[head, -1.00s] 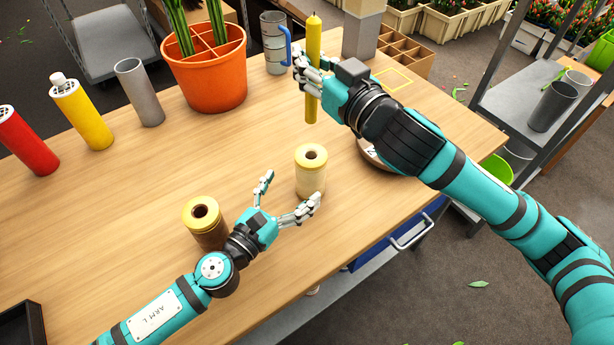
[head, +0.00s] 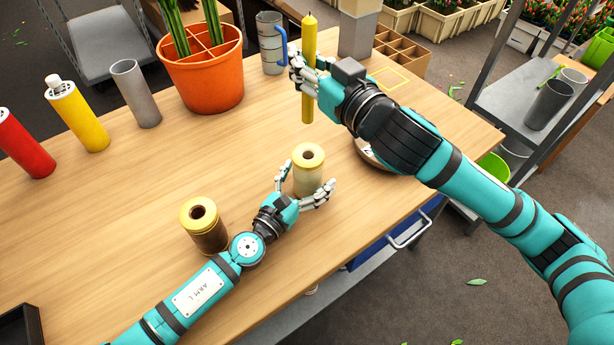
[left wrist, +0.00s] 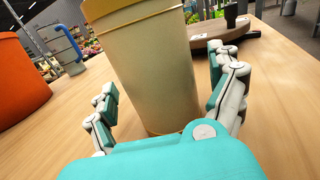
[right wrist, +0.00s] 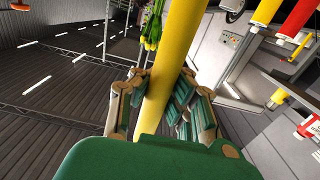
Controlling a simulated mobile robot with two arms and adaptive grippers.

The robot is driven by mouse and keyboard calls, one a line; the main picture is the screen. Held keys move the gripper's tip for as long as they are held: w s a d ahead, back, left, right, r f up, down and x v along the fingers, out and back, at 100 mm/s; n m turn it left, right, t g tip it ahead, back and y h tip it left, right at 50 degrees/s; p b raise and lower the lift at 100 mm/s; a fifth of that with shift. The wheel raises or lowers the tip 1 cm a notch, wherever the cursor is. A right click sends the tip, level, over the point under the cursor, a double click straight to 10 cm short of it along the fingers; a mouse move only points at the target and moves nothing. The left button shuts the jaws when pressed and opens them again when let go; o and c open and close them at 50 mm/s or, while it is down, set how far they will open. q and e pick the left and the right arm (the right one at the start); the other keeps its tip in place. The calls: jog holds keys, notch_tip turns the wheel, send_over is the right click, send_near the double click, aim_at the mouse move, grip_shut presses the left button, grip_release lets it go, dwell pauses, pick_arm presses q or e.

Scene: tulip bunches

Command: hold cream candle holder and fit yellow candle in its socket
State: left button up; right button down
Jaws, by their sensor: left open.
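The cream candle holder (head: 308,172) stands upright on the table, with a yellow rim and a dark socket hole on top. My left gripper (head: 305,187) is open around its lower part; in the left wrist view the holder (left wrist: 155,75) stands between the spread fingers (left wrist: 165,105). The yellow candle (head: 308,100) is upright in my right gripper (head: 306,75), above the table and behind the holder. In the right wrist view the fingers (right wrist: 160,105) close around the candle (right wrist: 175,65). The candle's lower end is apart from the socket.
A brown holder with a yellow rim (head: 205,228) stands left of my left gripper. An orange pot (head: 205,82), a grey cup (head: 136,92), yellow (head: 80,120) and red (head: 22,145) bottles, and a jug (head: 270,45) stand farther back. The middle of the table is clear.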

pick_arm(q)
jog(key=c, duration=1.5)
jog(key=shift+o, duration=0.2)
